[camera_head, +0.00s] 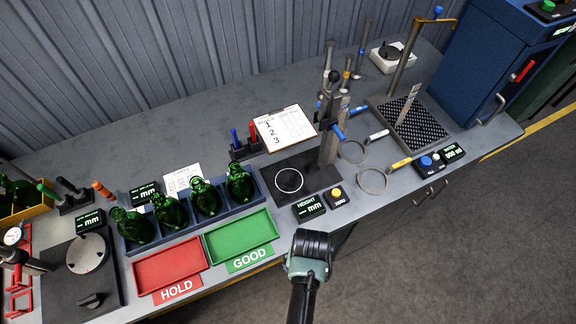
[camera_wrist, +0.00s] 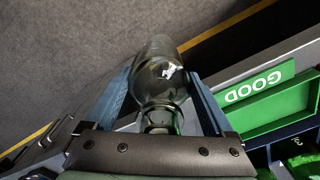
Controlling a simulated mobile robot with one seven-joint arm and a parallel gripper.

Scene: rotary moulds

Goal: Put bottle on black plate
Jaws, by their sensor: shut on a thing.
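In the wrist view a glass bottle (camera_wrist: 160,92) lies lengthwise between the two blue fingers of my gripper (camera_wrist: 161,78). My gripper is shut on it, and the bottle looks dark and see-through against the grey floor. The head view shows my arm in front of the bench, but the fingers and held bottle are hidden there. A black plate (camera_head: 280,173) with a white ring mark (camera_head: 289,180) lies at the foot of the height gauge post (camera_head: 328,145), behind my arm. Its ring is empty.
Several green bottles stand in a blue rack (camera_head: 170,236). A red HOLD tray (camera_head: 168,266) and green GOOD tray (camera_head: 241,237) lie in front. A clipboard (camera_head: 286,128) stands behind the plate. A height display (camera_head: 308,208) and yellow-button box (camera_head: 337,195) sit at its front edge.

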